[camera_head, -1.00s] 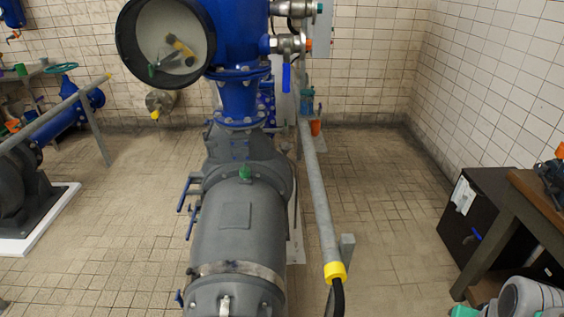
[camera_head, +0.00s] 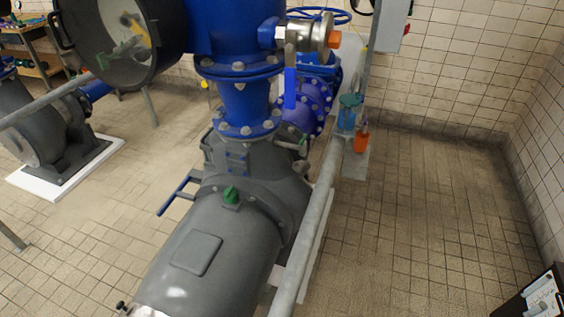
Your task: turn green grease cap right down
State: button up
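The green grease cap (camera_head: 231,195) sits on top of the grey pump housing (camera_head: 215,245), near the flange below the blue pipe. It is small and stands up from the casing; its exact turn position is too small to tell. My gripper is not in view, and no part of my arm can be clearly made out.
A galvanised rail (camera_head: 309,235) runs along the pump's right side. A blue frame (camera_head: 178,194) sticks out on its left. A blue valve lever (camera_head: 290,90) hangs above. Orange (camera_head: 361,139) and blue (camera_head: 348,113) containers stand behind. Tiled floor (camera_head: 420,230) is free at right.

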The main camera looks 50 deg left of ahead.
aim_at(230, 196)
jog(key=i, duration=1.05)
jog(key=u, duration=1.5)
jog(key=i, duration=0.8)
jog(key=u, duration=2.05)
jog(key=i, duration=0.5)
